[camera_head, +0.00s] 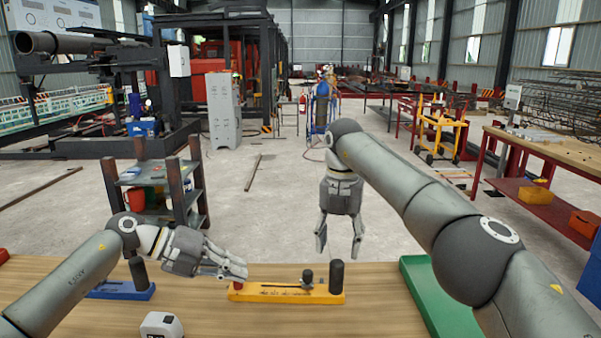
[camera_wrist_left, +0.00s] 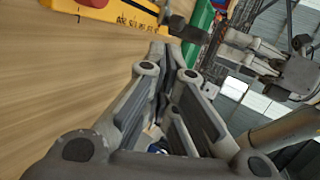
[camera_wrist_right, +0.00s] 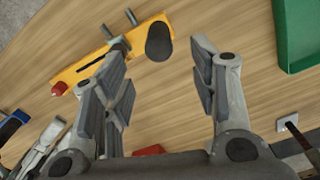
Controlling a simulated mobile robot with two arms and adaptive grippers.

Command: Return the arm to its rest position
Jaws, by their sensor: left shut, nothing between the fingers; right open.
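My left gripper (camera_head: 238,271) is shut and empty, low over the wooden table at the left end of the yellow fixture (camera_head: 270,291). In the left wrist view its fingers (camera_wrist_left: 165,65) are together with nothing between them.
On the wooden table (camera_head: 210,318) are a blue base (camera_head: 120,291) with a dark post at left, a white box (camera_head: 161,325) in front, and a green tray (camera_head: 432,300) at right beneath my right arm. A dark shelf (camera_head: 155,190) stands beyond the table.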

